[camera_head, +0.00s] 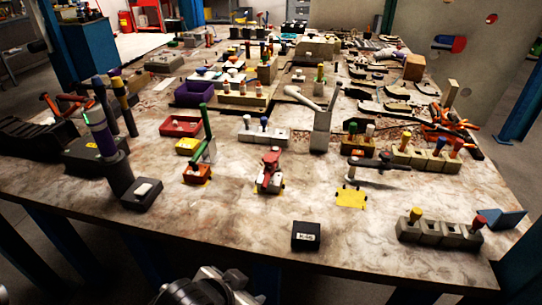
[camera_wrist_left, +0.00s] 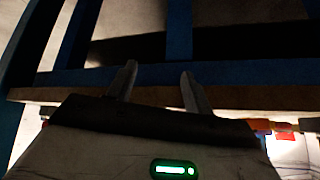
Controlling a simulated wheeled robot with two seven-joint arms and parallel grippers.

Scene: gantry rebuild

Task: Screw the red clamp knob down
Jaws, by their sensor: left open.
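The red clamp (camera_head: 269,172) stands near the front middle of the stone-topped table, with yellow marks around its base. Its red knob (camera_head: 271,155) is on the upper part; its thread is too small to make out. My left gripper (camera_head: 208,287) is at the bottom of the head view, in front of the table edge and well short of the red clamp. In the left wrist view its two fingers (camera_wrist_left: 158,75) are apart with nothing between them, facing the table's edge and blue frame. My right gripper is not in view.
A green-handled clamp (camera_head: 199,170) stands left of the red one and a black-handled clamp (camera_head: 374,162) right. A small black labelled box (camera_head: 306,236) sits near the front edge. Grey blocks with coloured knobs (camera_head: 430,232) stand front right. Bare table (camera_head: 230,222) lies before the red clamp.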

